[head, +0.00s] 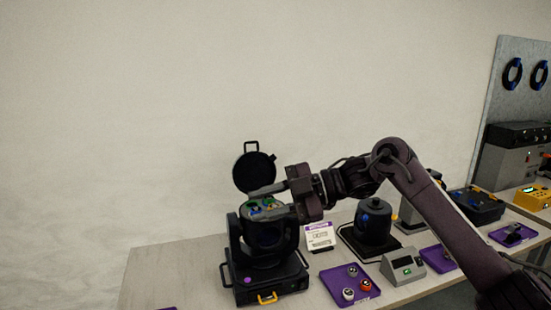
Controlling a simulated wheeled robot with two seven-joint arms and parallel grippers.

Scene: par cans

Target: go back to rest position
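My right gripper (262,201) reaches in from the right over the open top of a black par can (262,250). Its two fingers are spread apart, and I see nothing held between them. The can's round black lid (254,172) stands open behind the fingers. Green and blue parts show in the open top, partly hidden by the fingers. Whether the fingertips touch the can I cannot tell. My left gripper is not in view.
On the table (165,270), a purple tray (340,292) holds several small knobs. A white sign (319,237), a dark canister (374,222) and a grey box with a green display (403,264) stand to the right. The table's left end is mostly clear.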

